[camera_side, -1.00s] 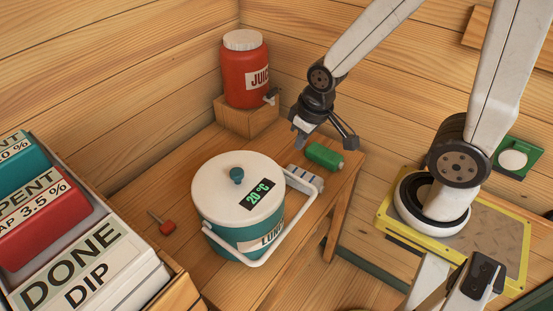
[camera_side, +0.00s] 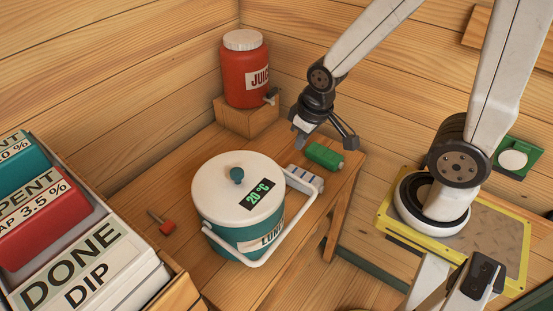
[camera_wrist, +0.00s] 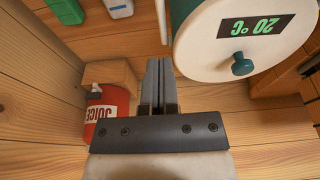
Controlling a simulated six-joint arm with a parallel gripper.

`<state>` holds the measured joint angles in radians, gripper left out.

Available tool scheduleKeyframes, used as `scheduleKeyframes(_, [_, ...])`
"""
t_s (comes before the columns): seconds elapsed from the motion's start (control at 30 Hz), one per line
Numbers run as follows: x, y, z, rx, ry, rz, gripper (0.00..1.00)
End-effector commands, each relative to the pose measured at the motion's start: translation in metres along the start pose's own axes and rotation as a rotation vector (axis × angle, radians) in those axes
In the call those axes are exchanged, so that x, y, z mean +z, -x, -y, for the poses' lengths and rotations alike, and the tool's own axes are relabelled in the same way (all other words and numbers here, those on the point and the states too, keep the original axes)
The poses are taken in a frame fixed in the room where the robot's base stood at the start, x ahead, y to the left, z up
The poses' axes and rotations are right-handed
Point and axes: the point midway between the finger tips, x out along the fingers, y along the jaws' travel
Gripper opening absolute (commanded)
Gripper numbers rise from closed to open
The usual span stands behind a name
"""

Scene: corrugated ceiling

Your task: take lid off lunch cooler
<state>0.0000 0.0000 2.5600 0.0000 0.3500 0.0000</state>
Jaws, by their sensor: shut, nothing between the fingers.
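The lunch cooler (camera_side: 232,241) is a teal tub with a white handle, standing on the wooden table. Its white lid (camera_side: 215,195) is on top, with a teal knob (camera_side: 237,175) and a display reading 20 °C. In the wrist view the lid (camera_wrist: 205,45) is at the upper right, with its knob (camera_wrist: 242,66) facing the camera. My gripper (camera_side: 300,143) is behind and to the right of the cooler in the side view, apart from the lid. In the wrist view its fingers (camera_wrist: 160,72) are together and empty, to the left of the lid.
A red juice jug (camera_side: 246,75) stands on a wooden block (camera_side: 247,118) at the back. A green bottle (camera_side: 325,155) and a blue-white item (camera_side: 305,178) lie right of the cooler. A red-headed tool (camera_side: 166,227) lies left.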

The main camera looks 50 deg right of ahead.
Motion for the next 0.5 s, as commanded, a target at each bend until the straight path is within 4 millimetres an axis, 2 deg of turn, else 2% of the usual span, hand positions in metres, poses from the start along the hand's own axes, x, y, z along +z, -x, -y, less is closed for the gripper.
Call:
scheduleKeyframes(0.07, [0.0,0.0,0.0,0.0,0.0,0.0,0.03])
scheduleKeyframes(0.3, [0.0,0.0,0.0,0.0,0.0,0.0,0.79])
scheduleKeyframes(0.33, [0.0,0.0,0.0,0.0,0.0,0.0,0.88])
scheduleKeyframes(0.5, [0.0,0.0,0.0,0.0,0.0,0.0,0.88])
